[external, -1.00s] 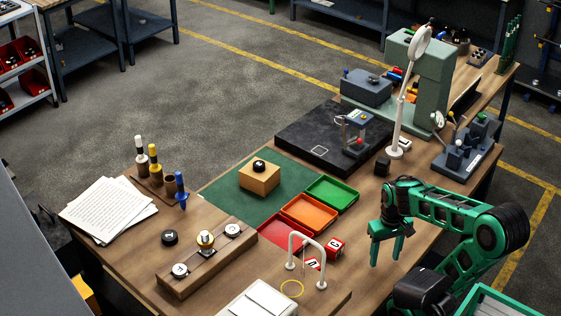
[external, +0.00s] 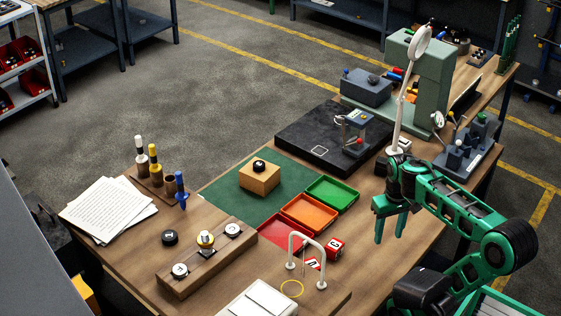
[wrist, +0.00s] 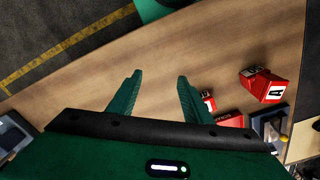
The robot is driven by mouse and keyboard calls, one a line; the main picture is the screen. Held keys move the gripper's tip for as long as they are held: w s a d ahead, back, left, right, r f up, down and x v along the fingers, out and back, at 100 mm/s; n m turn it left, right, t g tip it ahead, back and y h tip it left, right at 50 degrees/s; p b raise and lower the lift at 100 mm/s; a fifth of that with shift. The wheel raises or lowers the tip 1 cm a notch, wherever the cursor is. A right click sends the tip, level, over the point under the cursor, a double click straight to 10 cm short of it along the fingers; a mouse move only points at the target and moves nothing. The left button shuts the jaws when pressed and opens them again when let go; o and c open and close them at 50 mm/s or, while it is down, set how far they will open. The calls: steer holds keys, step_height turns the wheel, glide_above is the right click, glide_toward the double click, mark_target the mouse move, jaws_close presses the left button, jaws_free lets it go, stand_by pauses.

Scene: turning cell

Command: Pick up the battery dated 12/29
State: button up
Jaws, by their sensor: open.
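No date 12/29 is legible in either view, and I cannot tell which thing is the battery. A red block (external: 334,247) with a white lettered label stands on the bench beside a white curved tube, and a second red and white labelled piece (external: 313,264) lies close by, partly behind the tube. In the wrist view a red block (wrist: 264,86) with a white label lies right of my fingers, and a smaller red piece (wrist: 208,101) is partly hidden by the right finger. My green gripper (external: 390,232) is open and empty above the bench, right of the trays; its fingers also show in the wrist view (wrist: 160,76).
Red, orange (external: 310,213) and green (external: 333,192) trays sit on and beside a green mat (external: 228,189) with a wooden block (external: 260,178). A black plate (external: 300,148) and a white magnifier lamp (external: 418,45) stand behind. Bare bench lies below my gripper.

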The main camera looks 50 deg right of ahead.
steer(key=w+n+t+h, duration=0.25)
steer(key=w+t, duration=0.35)
steer(key=w, duration=2.4)
steer(key=w+a+n+t+y, duration=0.4)
steer(key=w+a+t, duration=0.3)
steer(key=w+a, duration=1.6)
steer(key=shift+h, duration=0.25)
steer(key=d+f, duration=0.1)
steer(key=w+d+f, duration=0.1)
steer(key=f, duration=0.1)
steer(key=d+f, duration=0.1)
steer(key=shift+w+f, duration=0.4)
steer(key=shift+f, duration=0.2)
steer(key=x, duration=0.5)
steer(key=shift+w+f, duration=0.1)
steer(key=shift+w, duration=0.05)
steer(key=shift+f+x, duration=0.2)
steer(key=shift+x, duration=1.1)
steer(key=shift+f+x, duration=0.15)
steer(key=shift+x, duration=1.15)
